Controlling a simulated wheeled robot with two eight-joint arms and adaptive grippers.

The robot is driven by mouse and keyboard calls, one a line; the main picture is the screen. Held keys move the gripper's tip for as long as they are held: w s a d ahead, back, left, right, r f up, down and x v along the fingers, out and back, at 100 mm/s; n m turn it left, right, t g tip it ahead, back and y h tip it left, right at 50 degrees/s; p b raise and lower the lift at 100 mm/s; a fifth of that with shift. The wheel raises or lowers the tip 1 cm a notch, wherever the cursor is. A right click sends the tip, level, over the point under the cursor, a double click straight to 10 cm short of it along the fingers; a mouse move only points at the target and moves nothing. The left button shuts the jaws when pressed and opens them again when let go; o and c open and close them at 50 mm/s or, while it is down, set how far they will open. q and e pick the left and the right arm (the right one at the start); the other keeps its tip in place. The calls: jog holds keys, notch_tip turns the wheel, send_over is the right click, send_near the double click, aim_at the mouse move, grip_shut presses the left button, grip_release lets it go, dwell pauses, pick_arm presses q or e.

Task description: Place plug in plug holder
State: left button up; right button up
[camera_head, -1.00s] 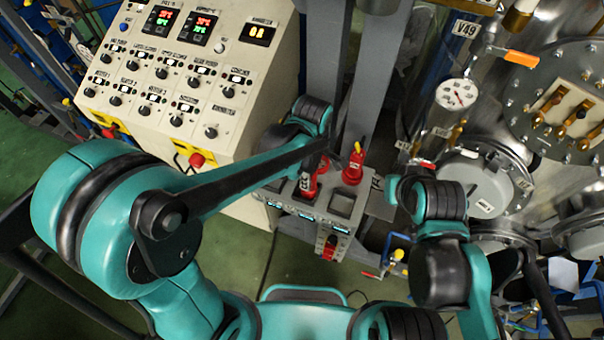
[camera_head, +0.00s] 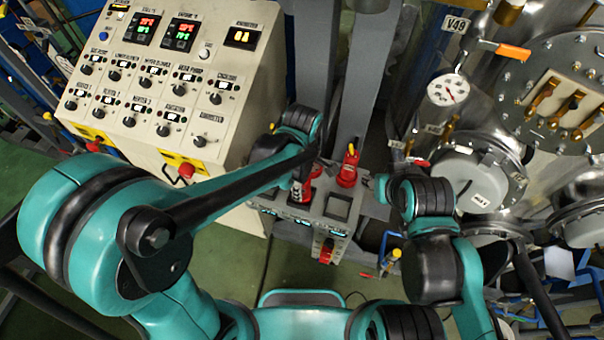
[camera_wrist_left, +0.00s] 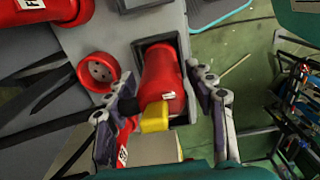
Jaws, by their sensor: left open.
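A red plug (camera_wrist_left: 162,82) with a yellow end stands in a square slot of the grey plug holder (camera_wrist_left: 185,12) in the left wrist view. My left gripper (camera_wrist_left: 160,88) is open, with one finger on each side of this plug. In the head view the plug (camera_head: 303,190) is in the left slot of the holder (camera_head: 318,222), partly hidden by my left gripper (camera_head: 312,165). The slot to its right is empty. My right arm is beside the holder on the right, but its fingers do not show.
A red fitting (camera_head: 348,166) stands behind the holder. A red socket with holes (camera_wrist_left: 97,72) lies beside the slot in the wrist view. The control panel (camera_head: 170,90) is on the left, and metal vessels (camera_head: 480,170) are on the right. Grey posts rise behind.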

pick_arm(q)
notch_tip(320, 180, up, 12)
jog(key=shift+a+r+p, duration=0.1)
jog(key=shift+p, duration=0.2)
jog(key=s+a+m+t, duration=0.2)
jog(key=a+m+t, duration=0.1)
jog(key=a+m, duration=0.4)
jog(key=s+a+m+t, duration=0.3)
jog(key=a+m, duration=0.4)
jog(key=a, duration=0.3)
jog(key=shift+a+f+t, duration=0.25)
jog(key=shift+a+t, duration=0.15)
jog(key=shift+t, duration=0.2)
jog(key=shift+s, duration=0.1)
